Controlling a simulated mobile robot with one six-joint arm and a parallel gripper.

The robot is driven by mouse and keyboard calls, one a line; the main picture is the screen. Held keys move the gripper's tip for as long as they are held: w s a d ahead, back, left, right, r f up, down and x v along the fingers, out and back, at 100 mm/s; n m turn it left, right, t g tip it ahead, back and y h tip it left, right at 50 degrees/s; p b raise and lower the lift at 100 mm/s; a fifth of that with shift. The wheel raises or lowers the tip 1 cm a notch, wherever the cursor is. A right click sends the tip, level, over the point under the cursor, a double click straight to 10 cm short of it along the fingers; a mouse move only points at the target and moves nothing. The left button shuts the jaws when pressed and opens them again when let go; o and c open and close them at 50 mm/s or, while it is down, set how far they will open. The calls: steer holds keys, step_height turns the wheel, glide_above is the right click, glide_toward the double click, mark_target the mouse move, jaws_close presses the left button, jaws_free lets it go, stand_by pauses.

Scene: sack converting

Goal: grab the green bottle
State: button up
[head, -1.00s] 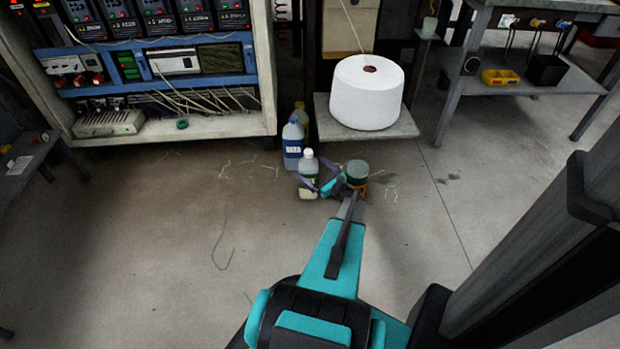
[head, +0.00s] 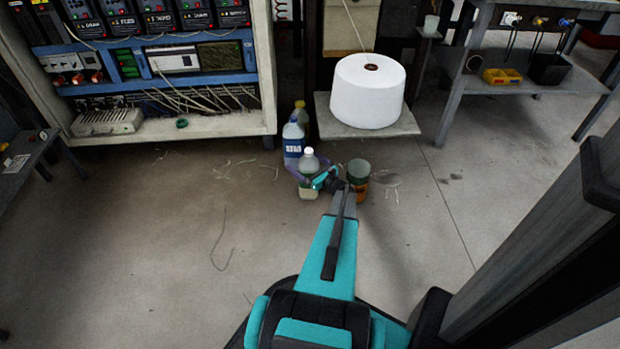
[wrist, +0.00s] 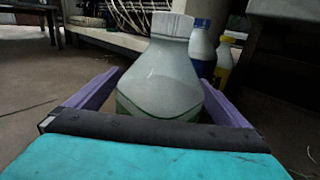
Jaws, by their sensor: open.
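The green bottle (head: 308,165) stands upright on the floor, with a white cap, a pale translucent upper body and green lower down. In the wrist view the green bottle (wrist: 160,75) fills the middle, between my two purple fingers. My gripper (wrist: 161,92) is open, with one finger on each side of the bottle. I cannot tell whether either finger touches it. In the head view my gripper (head: 308,172) is at the bottle's mid height, and my wrist hides part of its right side. The bottle's base is hidden in the wrist view.
A blue bottle (head: 293,143) and a yellowish bottle (head: 301,114) stand just behind. A green and orange container (head: 358,183) stands close right of my wrist. A white yarn cone (head: 368,92) sits on a low platform (head: 400,127). The floor to the left is mostly clear.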

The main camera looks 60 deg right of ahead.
steer(key=shift+w, duration=0.45)
steer(key=c, duration=2.1)
steer(key=shift+r, duration=0.1)
steer(key=shift+c, duration=0.3)
steer(key=shift+r, duration=0.15)
